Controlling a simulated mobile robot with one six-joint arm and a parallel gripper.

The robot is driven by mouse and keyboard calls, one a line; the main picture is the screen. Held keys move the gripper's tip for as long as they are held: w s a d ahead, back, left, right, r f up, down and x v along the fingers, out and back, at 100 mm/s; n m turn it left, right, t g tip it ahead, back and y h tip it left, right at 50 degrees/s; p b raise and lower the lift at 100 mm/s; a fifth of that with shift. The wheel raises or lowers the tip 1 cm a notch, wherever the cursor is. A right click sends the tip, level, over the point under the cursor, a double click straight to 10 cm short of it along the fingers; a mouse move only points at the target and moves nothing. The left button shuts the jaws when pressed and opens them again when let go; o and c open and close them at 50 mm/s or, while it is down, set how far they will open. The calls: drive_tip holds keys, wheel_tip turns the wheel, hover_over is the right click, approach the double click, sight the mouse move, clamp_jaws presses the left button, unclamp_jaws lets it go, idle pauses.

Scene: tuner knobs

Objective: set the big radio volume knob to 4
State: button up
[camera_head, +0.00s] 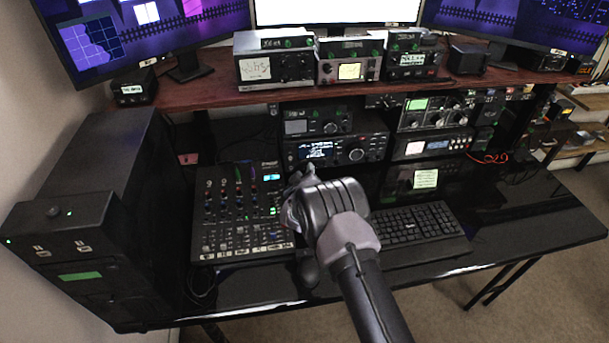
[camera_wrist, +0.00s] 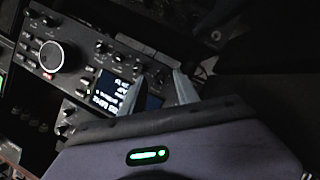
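The big radio (camera_head: 300,163) is a black unit with a lit display, on the desk beneath the shelf. In the wrist view the radio appears turned, with the pale-rimmed knob (camera_wrist: 52,56) at upper left and the display (camera_wrist: 110,93) near the middle. My gripper (camera_head: 291,205) is in front of the radio, left of and below the knob in the head view. The knob's setting is unreadable.
A mixer (camera_head: 240,212) lies left of my gripper. A keyboard (camera_head: 415,223) lies to the right. A smaller radio (camera_head: 316,122) sits on top of the big radio. The shelf (camera_head: 215,88) overhangs behind. A black computer tower (camera_head: 100,190) stands at left.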

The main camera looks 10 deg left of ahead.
drive_tip(key=shift+w, duration=0.1)
clamp_jaws()
idle(0.3)
drive_tip(key=shift+d+m+g+y+b, duration=0.15)
drive_tip(key=shift+m+g+y+b, duration=0.45)
drive_tip(key=shift+m+b, duration=0.65)
drive_tip(key=shift+w+m+y+b, duration=0.1)
drive_tip(key=shift+m+y+b, duration=0.65)
drive_tip(key=shift+b, duration=0.3)
drive_tip(key=shift+r, duration=0.15)
unclamp_jaws()
